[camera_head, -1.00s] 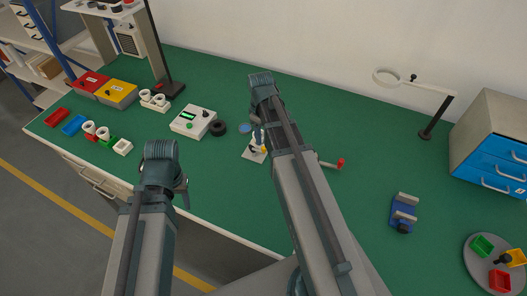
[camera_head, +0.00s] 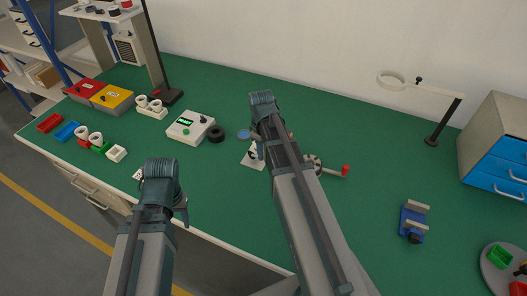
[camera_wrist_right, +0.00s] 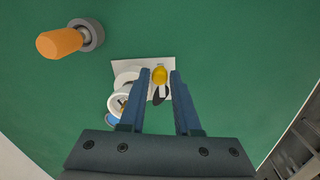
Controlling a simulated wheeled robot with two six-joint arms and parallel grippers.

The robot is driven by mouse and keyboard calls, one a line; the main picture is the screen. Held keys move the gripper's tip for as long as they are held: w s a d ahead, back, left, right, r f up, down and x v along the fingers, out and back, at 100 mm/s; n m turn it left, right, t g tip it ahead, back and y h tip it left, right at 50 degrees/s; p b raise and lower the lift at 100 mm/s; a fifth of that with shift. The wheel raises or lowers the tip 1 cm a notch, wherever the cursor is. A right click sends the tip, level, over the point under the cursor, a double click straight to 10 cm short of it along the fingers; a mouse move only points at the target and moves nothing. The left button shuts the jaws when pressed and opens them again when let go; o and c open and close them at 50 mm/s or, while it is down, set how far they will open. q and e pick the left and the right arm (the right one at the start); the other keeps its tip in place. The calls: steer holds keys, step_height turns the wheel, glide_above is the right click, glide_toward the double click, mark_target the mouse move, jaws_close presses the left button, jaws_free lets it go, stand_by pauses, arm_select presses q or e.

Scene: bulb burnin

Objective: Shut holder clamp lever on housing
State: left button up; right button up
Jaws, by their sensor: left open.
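The holder stands on a white base plate (camera_head: 250,163) on the green bench, partly hidden by my right arm in the head view. In the right wrist view its plate (camera_wrist_right: 123,67) carries a white round housing (camera_wrist_right: 119,104), a black part and a yellow knob (camera_wrist_right: 160,75), apparently the clamp lever's end. My right gripper (camera_wrist_right: 161,72) is open, its blue fingertips on either side of the yellow knob with gaps showing. I cannot tell their height difference. My left gripper (camera_head: 180,205) is open and empty near the bench's front edge, its fingers mostly hidden behind the wrist.
A tester box (camera_head: 190,127) and black ring (camera_head: 216,134) stand left of the holder. A red-handled device (camera_head: 345,170) is close on its right. A blue fixture (camera_head: 412,224) and a magnifier stand (camera_head: 432,140) are further right. Bench between the holder and blue fixture is mostly clear.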

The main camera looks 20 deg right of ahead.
jaws_close()
steer(key=m, duration=0.1)
steer(key=a+m, duration=0.1)
steer(key=m, duration=0.1)
steer(key=shift+s, duration=0.3)
steer(key=m, duration=0.1)
steer(key=a+m, duration=0.1)
steer(key=shift+s+m, duration=0.15)
steer(key=shift+m, duration=0.25)
steer(key=m, duration=0.1)
steer(key=a+m, duration=0.1)
steer(key=m, duration=0.1)
steer(key=shift+a+g, duration=0.1)
steer(key=shift+g, duration=0.2)
steer(key=shift+a+m, duration=0.25)
steer(key=shift+m, duration=0.55)
steer(key=shift+a+m, duration=0.25)
steer(key=shift+m, duration=0.55)
